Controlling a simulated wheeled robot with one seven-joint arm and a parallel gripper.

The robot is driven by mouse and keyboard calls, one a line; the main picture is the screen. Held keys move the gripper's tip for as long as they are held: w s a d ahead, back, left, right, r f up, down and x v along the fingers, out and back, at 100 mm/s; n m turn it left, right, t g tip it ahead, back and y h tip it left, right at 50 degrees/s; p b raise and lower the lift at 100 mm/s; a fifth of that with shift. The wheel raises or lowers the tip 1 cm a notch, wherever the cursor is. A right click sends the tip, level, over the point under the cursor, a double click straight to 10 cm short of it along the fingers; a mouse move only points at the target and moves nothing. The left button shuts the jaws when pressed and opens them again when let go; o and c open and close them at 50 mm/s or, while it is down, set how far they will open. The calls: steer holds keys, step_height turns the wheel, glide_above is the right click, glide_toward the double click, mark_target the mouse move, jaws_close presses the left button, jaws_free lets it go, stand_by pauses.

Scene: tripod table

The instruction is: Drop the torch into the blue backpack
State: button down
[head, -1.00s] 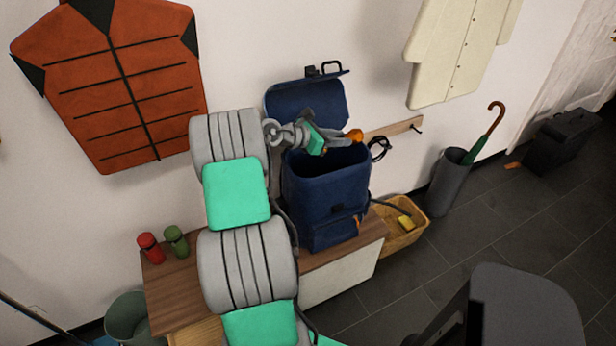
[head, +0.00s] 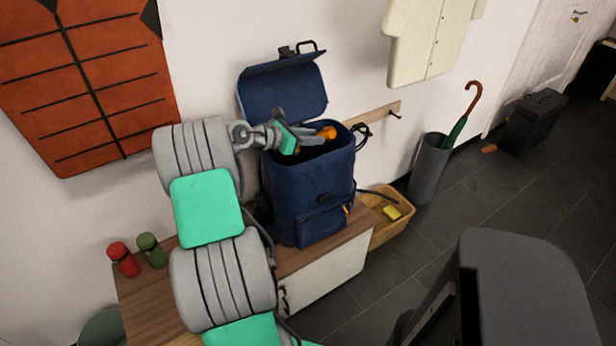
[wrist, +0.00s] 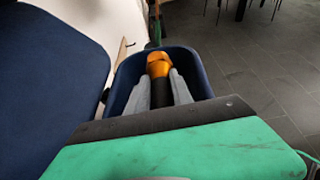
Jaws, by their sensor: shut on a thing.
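The blue backpack (head: 303,195) stands upright on the wooden bench with its lid (head: 285,92) raised at the back and its mouth open. My gripper (head: 313,138) is over the mouth, near the level of the rim. It is shut on the torch (head: 327,132), which has an orange head and a dark body. In the wrist view the torch (wrist: 158,65) lies between my two grey fingers (wrist: 160,92), its head pointing away. The backpack's rim (wrist: 190,58) surrounds it there, and the raised lid fills the left side. The inside of the backpack is mostly hidden.
The bench (head: 152,297) holds a red bottle (head: 123,260) and a green bottle (head: 151,250) at left. A dark grey form (head: 525,290) fills the lower right.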

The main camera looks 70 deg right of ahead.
steer(key=shift+r, duration=0.1)
steer(key=c, duration=1.1)
jaws_free()
steer(key=shift+o, duration=0.2)
steer(key=v, duration=0.7)
steer(key=shift+w+a+p, duration=0.25)
steer(key=shift+a+p, duration=0.05)
steer(key=shift+p, duration=0.05)
steer(key=shift+w+r, duration=0.1)
steer(key=shift+r, duration=0.05)
